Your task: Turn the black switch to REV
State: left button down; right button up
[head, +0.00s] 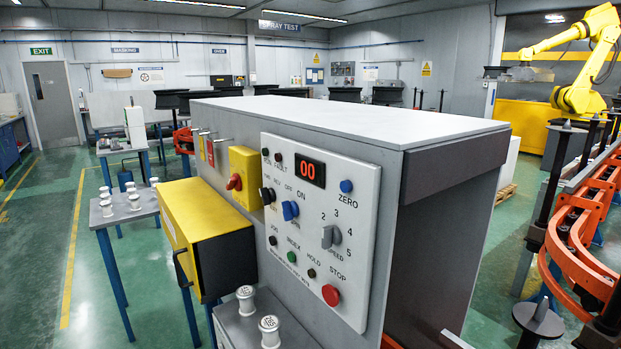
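The black switch (267,195) is a small knob on the left side of the white control panel (356,240). Small labels stand above it, one of which seems to read REV; the exact way its pointer faces is too small to tell. A blue switch (290,210) sits just right of it, below OFF and ON labels. Neither gripper shows in the head view, and nothing touches the panel.
The panel also has a red 00 display (310,170), a blue ZERO button (346,186), a grey speed knob (331,236) and a red STOP button (330,295). A yellow box with a red rotary switch (234,182) is left. A yellow-black box (205,240) juts out lower left.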

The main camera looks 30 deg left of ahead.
aim_at(268, 195)
jog(key=j+u, duration=0.15)
jog(key=u, duration=1.1)
